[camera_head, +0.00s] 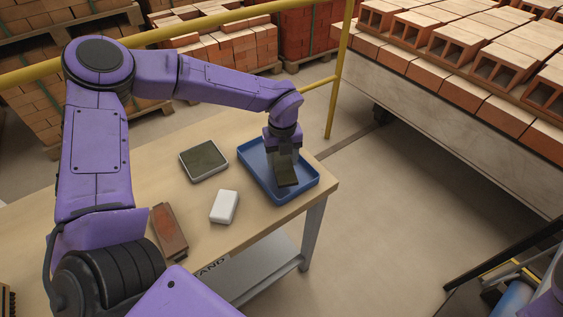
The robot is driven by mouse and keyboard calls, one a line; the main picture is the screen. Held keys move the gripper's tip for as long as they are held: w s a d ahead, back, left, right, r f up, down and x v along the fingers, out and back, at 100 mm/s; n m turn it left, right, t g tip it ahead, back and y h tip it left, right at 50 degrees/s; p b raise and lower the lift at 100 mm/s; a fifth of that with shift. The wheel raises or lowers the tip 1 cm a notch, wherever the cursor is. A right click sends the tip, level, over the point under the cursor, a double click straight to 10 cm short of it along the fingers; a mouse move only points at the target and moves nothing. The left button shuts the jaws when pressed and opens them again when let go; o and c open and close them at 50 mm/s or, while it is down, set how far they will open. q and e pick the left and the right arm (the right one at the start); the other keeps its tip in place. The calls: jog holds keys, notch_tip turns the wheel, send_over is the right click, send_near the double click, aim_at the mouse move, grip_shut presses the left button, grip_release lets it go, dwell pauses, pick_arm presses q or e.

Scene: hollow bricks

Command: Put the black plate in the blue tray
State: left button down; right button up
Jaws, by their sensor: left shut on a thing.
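The blue tray (309,187) lies on the far right part of the wooden table. My left gripper (284,160) points down over the tray and is shut on a dark, flat piece, the black plate (287,184). The plate is inside the tray's outline in the picture, and its lower end looks close to the tray floor. I cannot tell whether it touches the floor. The gripper hides the plate's upper part. My right gripper is not in view.
A grey-rimmed dish with a dark olive inside (204,160) sits left of the tray. A white box (224,206) and a reddish-brown block (169,231) lie nearer. A yellow rail (335,95) stands behind the table (262,222). Bricks are stacked beyond.

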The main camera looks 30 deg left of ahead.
aim_at(282, 161)
pick_arm(q)
jog(key=shift+w+a+f, duration=0.1)
jog(key=shift+w+f, duration=0.1)
jog(key=shift+f, duration=0.75)
jog(key=shift+w+a+f, duration=0.1)
jog(key=shift+w+f, duration=0.05)
jog(key=shift+f, duration=0.8)
jog(key=shift+s+f, duration=0.1)
jog(key=shift+c, duration=1.4)
grip_release()
notch_tip(282, 161, up, 12)
jog(key=shift+b, duration=0.45)
